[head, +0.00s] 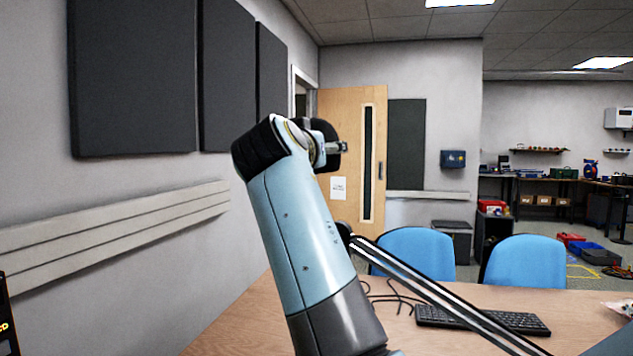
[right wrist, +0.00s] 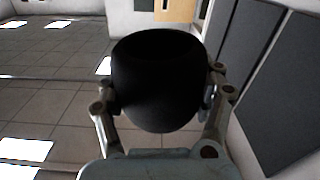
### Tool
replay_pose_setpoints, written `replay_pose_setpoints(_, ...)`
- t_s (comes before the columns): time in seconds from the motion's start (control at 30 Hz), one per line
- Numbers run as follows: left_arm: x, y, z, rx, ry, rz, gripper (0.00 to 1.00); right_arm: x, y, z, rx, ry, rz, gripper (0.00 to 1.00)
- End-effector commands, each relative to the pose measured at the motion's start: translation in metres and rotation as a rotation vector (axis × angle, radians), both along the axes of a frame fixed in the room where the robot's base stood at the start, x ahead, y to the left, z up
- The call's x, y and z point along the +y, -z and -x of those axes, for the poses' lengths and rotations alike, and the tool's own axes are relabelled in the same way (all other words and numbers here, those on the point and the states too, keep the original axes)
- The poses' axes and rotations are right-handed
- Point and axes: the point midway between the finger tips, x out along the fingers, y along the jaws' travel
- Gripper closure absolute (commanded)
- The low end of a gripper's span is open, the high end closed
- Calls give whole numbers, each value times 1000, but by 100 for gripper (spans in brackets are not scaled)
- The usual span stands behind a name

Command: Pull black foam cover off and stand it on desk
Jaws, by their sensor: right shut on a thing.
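A black foam cover (right wrist: 158,85) fills the middle of the right wrist view, a rounded cup shape with its dark opening at the top of the picture. My right gripper (right wrist: 162,92) is shut on it, with a finger against each side. In the head view, my raised light-blue arm stands in the middle. A dark rounded shape and a small metal part show behind its top end; I cannot tell whether that is the cover. The wooden desk (head: 235,330) is below, and the cover is not on the part of it that shows. My left gripper is not in view.
A black boom arm (head: 440,290) slants across the desk beside my arm. A black keyboard (head: 483,319) and loose cables (head: 392,293) lie on the desk. Two blue chairs (head: 415,252) (head: 523,262) stand behind it. The desk's left part looks bare, near the grey wall.

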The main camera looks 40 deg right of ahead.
Motion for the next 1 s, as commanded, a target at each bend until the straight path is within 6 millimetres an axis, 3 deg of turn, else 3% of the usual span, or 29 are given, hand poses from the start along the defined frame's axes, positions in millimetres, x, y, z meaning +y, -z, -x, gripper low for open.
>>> replay_pose_setpoints(1.0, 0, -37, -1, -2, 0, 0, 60, 0, -60, -1, -1, 0, -1, 48)
